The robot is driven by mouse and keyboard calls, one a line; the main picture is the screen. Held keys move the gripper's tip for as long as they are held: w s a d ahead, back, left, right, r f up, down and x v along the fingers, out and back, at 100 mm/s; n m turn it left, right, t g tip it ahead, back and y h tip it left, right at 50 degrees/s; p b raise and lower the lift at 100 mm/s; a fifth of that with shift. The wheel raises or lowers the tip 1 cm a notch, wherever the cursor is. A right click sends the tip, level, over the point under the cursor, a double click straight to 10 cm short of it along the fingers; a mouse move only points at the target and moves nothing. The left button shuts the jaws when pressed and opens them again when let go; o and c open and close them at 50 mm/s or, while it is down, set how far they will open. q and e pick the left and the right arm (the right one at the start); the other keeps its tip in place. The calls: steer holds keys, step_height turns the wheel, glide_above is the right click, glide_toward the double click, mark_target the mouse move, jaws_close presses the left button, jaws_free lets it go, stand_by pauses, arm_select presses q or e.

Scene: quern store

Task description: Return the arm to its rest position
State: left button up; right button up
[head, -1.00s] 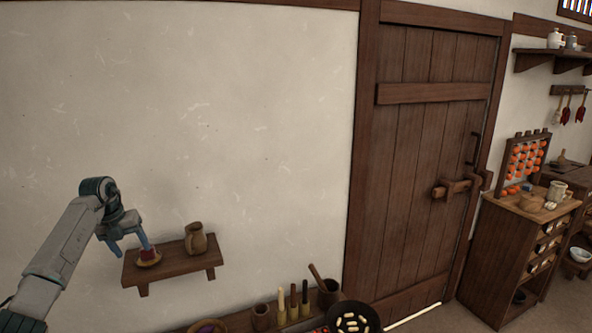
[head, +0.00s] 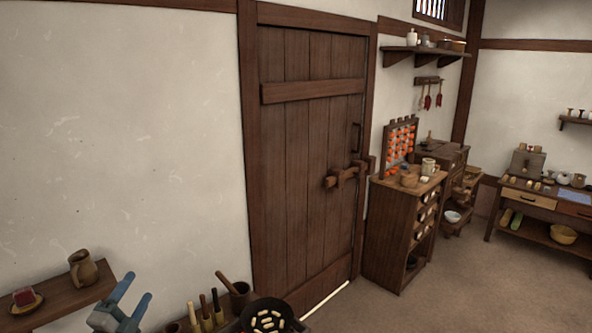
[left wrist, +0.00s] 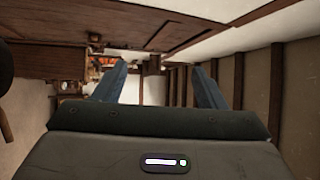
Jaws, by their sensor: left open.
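My left gripper (head: 132,296) is at the bottom left of the head view, just right of the small wall shelf (head: 58,303). Its two blue fingers are spread apart with nothing between them. It also shows in the left wrist view (left wrist: 160,84), where its fingers are wide apart and empty. The rest of the left arm lies below the head view's edge. My right gripper is not in view.
The shelf holds a brown jug (head: 84,268) and a dark red block on a small plate (head: 24,308).

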arm_select(q)
steer(key=s+f+n+g+y, duration=0.8)
steer(key=s+f+n+g, duration=0.1)
steer(key=s+f+n, duration=0.6)
steer(key=s+d+f+n+g+h, duration=0.1)
steer(key=s+d+f+g, duration=0.2)
steer(key=s, duration=0.4)
steer(key=s+d+f+g+h, duration=0.1)
steer(key=s+d+g+h, duration=0.1)
steer(key=s+d, duration=0.35)
steer(key=s+d+f+n+g+h, duration=0.1)
steer(key=s+d+f+g, duration=0.15)
steer(key=s, duration=0.55)
steer(key=a+f+g+b, duration=0.25)
steer(key=f+b, duration=0.55)
steer(key=f, duration=2.8)
steer(key=s+f+b, duration=0.2)
steer(key=s+f, duration=0.4)
steer(key=f, duration=0.3)
steer(key=s+a+f+b, duration=0.1)
steer(key=s+f+b, duration=0.1)
steer(key=s+f, duration=0.3)
steer(key=s+a+f+b, duration=0.1)
steer(key=s+f, duration=0.5)
steer(key=f, duration=0.6)
steer(key=shift+s+f+n+g+b, duration=0.3)
steer(key=shift+n+b, duration=0.1)
steer(key=shift+b, duration=0.35)
